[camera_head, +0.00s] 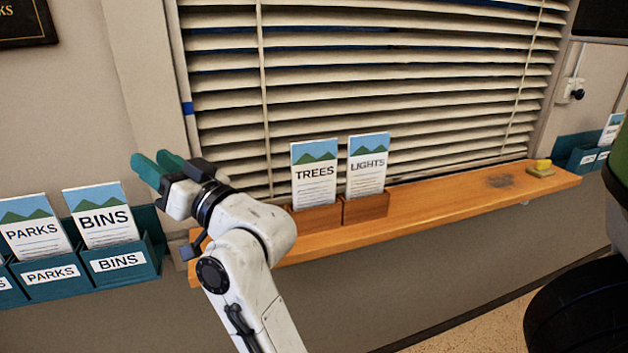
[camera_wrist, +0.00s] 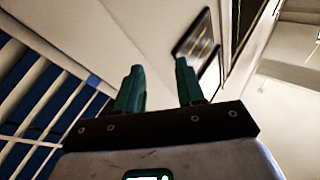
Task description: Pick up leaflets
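TREES leaflets (camera_head: 314,172) and LIGHTS leaflets (camera_head: 367,164) stand upright in small wooden holders (camera_head: 318,219) on the window sill. PARKS leaflets (camera_head: 34,231) and BINS leaflets (camera_head: 101,215) stand in teal wall holders (camera_head: 122,262) at the left. My gripper (camera_head: 146,166) is above and to the right of the BINS leaflets, in front of the window frame, apart from all leaflets. In the wrist view, its two teal fingers (camera_wrist: 158,88) are spread with nothing between them. No leaflets show in the wrist view.
The wooden sill (camera_head: 450,197) is mostly clear right of the LIGHTS holder, with a dark smudge and a small yellow-topped object (camera_head: 542,167) near its right end. Another teal holder (camera_head: 585,158) is at the far right. Blinds (camera_head: 380,80) hang behind the sill.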

